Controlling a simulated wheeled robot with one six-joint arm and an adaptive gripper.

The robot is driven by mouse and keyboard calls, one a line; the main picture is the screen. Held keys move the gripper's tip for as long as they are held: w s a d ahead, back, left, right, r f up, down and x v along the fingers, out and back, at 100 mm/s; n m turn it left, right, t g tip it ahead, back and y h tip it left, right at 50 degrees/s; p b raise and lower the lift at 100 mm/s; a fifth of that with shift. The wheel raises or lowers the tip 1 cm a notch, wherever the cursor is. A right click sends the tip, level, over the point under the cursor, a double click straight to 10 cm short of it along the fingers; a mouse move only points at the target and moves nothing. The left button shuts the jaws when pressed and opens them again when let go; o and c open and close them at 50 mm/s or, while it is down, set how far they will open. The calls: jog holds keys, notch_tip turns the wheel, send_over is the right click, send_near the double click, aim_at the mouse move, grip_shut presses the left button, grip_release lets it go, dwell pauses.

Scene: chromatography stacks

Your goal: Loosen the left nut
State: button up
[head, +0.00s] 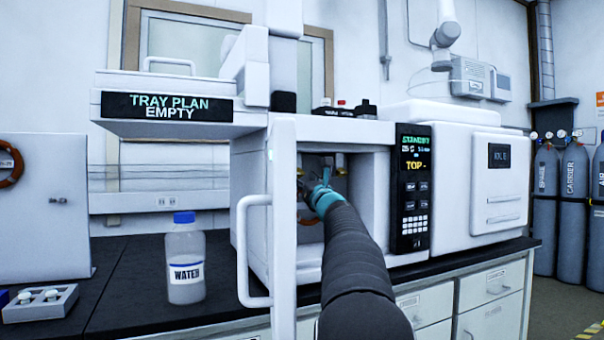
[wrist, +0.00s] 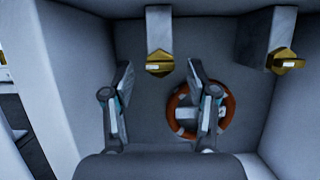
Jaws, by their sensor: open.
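Two brass nuts hang from grey blocks at the top of the oven chamber in the wrist view: the left nut (wrist: 160,64) and the right nut (wrist: 285,61). My gripper (wrist: 159,75) is open, with its fingertips on either side of and a little below the left nut in the picture. I cannot tell whether a finger touches it. The gap between the fingers is empty. In the head view my gripper (head: 318,182) reaches inside the oven chamber, and my arm hides much of the interior.
A brown coil (wrist: 180,122) lies behind the right finger. The white oven door (head: 284,230) stands open at the left of the chamber, and the control panel (head: 413,190) borders its right. A water bottle (head: 184,250) stands on the dark bench (head: 130,268).

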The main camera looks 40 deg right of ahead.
jog(key=shift+w+d+r, duration=0.1)
jog(key=shift+w+r, duration=0.05)
jog(key=shift+w, duration=0.25)
grip_shut()
